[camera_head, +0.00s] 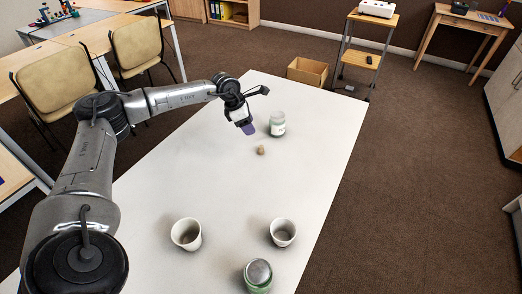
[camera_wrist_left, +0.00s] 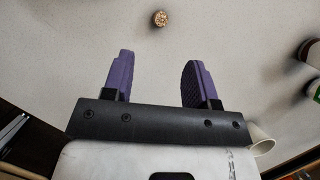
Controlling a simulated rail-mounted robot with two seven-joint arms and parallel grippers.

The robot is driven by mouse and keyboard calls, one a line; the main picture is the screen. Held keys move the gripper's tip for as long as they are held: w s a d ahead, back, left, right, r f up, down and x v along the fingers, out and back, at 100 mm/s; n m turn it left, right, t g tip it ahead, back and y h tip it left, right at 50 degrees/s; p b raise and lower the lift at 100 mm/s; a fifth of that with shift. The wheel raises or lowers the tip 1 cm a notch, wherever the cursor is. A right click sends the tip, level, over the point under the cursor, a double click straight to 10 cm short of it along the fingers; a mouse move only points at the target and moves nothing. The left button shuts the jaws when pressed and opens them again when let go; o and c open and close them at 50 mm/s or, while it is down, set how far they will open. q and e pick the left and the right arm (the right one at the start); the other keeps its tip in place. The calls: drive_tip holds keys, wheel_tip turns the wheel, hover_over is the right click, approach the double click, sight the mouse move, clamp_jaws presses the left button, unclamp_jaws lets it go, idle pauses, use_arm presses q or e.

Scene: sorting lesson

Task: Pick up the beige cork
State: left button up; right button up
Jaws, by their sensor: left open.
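The beige cork (camera_head: 261,150) stands on the white table near the middle. In the left wrist view the cork (camera_wrist_left: 160,18) shows at the top, beyond the fingertips and roughly in line with the gap between them. My left gripper (camera_head: 248,129) is above the table, up and to the left of the cork in the head view. Its two purple fingers (camera_wrist_left: 158,75) are apart, with nothing between them. The gripper does not touch the cork. My right gripper is not in view.
The table between cork and cups is clear.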

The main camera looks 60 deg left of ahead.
use_arm(q)
drive_tip(key=b, duration=0.2)
hover_over(260, 146)
drive_tip(key=s, duration=0.2)
drive_tip(key=f, duration=0.5)
drive_tip(key=shift+w+a+f, duration=0.15)
drive_tip(key=shift+a+f, duration=0.15)
drive_tip(key=shift+f, duration=0.05)
drive_tip(key=shift+w+f, duration=0.3)
drive_tip(key=shift+f, duration=0.35)
drive_tip(key=shift+b+x, duration=1.4)
drive_tip(key=shift+x, duration=1.2)
drive_tip(key=shift+s, duration=0.2)
drive_tip(key=shift+c, duration=0.2)
clamp_jaws()
